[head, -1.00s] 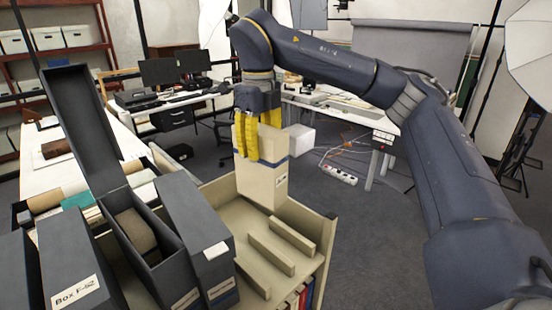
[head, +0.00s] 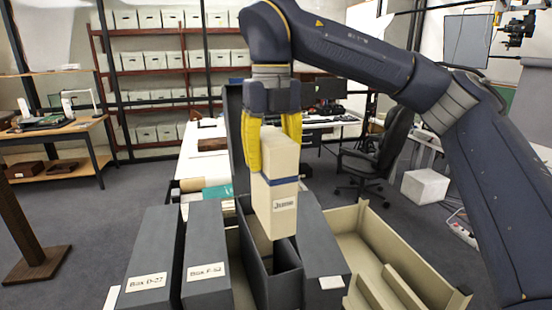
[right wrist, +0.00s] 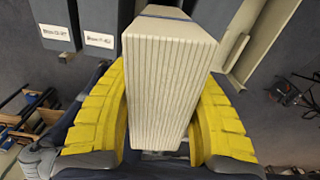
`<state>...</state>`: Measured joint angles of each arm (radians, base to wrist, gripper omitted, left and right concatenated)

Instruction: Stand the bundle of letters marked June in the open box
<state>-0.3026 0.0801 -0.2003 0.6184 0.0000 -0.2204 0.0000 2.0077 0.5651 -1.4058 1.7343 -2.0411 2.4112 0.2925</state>
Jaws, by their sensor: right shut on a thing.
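The June bundle (head: 284,208) is a cream block of letters with a blue band and a label reading "June". My right gripper (head: 275,160) is shut on its upper part with yellow fingers on both sides, and the bundle hangs nearly upright. In the right wrist view the bundle's ridged paper edges (right wrist: 165,95) sit between the yellow fingers. I cannot tell whether the bundle's bottom is inside the mouth. My left gripper is out of view.
Closed grey boxes marked D-27 (head: 153,260) and F-52 (head: 206,262) stand left of the open box. Another closed grey box (head: 322,250) stands close on its right. A cream tray with low dividers (head: 375,235) lies further right, its visible part empty.

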